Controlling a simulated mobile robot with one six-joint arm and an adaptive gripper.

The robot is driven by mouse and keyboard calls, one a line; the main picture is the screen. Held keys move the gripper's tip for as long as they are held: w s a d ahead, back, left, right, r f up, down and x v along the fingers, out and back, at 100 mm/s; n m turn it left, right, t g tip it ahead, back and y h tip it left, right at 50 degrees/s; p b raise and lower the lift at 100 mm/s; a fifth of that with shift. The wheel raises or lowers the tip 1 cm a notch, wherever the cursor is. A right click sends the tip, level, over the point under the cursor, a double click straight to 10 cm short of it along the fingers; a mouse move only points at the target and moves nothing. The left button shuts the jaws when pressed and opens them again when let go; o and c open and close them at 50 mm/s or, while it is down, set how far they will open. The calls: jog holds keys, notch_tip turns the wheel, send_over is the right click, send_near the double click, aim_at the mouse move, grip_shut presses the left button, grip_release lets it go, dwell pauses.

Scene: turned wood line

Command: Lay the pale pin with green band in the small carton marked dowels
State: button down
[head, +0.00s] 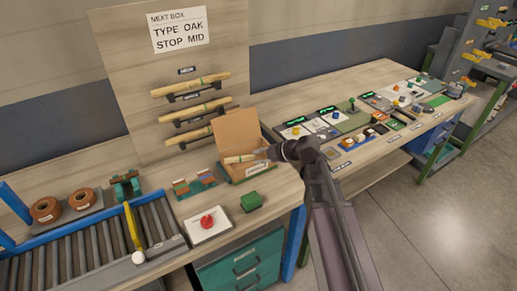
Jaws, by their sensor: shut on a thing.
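The small brown carton (259,175) stands open on the bench, with its flap raised at the back. A pale label is on its front, but its words are too small to read. My gripper (266,154) is at the carton's right side and is shut on a pale pin (240,159). The pin lies roughly level across the carton's opening, in front of the raised flap. I cannot tell whether it touches the carton, and its band is too small to make out clearly.
Several pale pins (193,110) rest on dark brackets on the upright board. A red button plate (208,223), a green block (251,201) and a roller conveyor (95,243) are near the front left. Small parts and trays (370,130) fill the right bench.

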jog(key=w+f+b, duration=0.1)
jog(key=w, duration=1.1)
jog(key=shift+w+f, duration=0.15)
jog(key=shift+w, duration=0.25)
jog(key=shift+w+f+b, duration=0.35)
jog(key=shift+f+b, duration=0.55)
jog(key=shift+b, duration=0.05)
jog(key=shift+w+f+b, duration=0.3)
jog(key=shift+f+b, duration=0.6)
jog(key=shift+b, duration=0.05)
jog(key=shift+f+b, duration=0.6)
jog(key=shift+f, duration=0.05)
jog(key=shift+c, duration=2.4)
grip_release()
jog(key=shift+r, duration=0.2)
